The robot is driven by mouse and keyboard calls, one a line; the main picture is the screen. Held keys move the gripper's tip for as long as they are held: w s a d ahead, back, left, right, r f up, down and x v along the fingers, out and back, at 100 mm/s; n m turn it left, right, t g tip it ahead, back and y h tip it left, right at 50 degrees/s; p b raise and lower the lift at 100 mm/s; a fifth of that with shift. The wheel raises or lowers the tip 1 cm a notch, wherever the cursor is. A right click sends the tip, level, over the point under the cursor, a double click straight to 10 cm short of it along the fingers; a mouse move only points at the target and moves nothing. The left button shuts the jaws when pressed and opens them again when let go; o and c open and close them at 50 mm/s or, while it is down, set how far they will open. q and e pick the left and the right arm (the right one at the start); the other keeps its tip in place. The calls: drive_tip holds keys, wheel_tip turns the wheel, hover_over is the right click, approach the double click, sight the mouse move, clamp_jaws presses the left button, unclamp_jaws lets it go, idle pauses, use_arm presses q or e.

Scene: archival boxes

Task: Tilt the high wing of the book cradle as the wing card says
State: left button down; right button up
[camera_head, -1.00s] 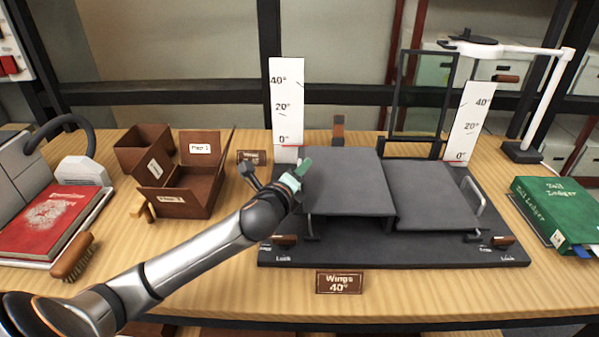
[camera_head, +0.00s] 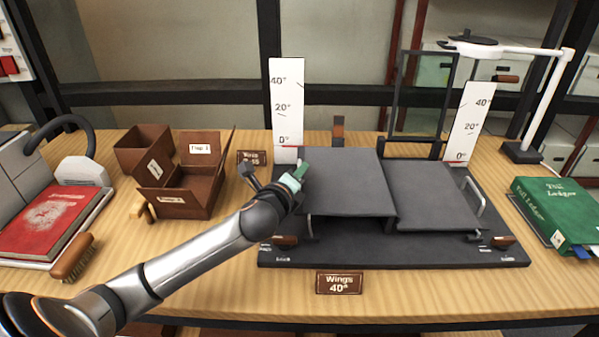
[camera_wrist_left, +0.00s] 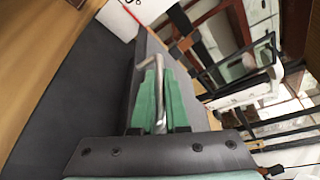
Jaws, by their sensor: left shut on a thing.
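The book cradle has a dark base (camera_head: 350,256) with two grey wings. The left wing (camera_head: 340,182) sits higher than the right wing (camera_head: 432,195), and both look close to flat. The wing card (camera_head: 339,284) in front reads "Wings 40°". White scales marked 0°, 20° and 40° stand behind the left wing (camera_head: 286,105) and the right wing (camera_head: 470,122). My left gripper (camera_head: 295,180) is at the left edge of the high wing. In the left wrist view its green fingers (camera_wrist_left: 157,98) are shut on the wing's metal handle (camera_wrist_left: 160,88). My right gripper is not in view.
Lock levers (camera_head: 285,240) sit at the base's front corners. A brown folding box (camera_head: 190,180), a brush (camera_head: 72,258) and a red book (camera_head: 50,220) are at the left. A green ledger (camera_head: 560,212) lies at the right. A lamp-like white arm (camera_head: 545,95) stands behind.

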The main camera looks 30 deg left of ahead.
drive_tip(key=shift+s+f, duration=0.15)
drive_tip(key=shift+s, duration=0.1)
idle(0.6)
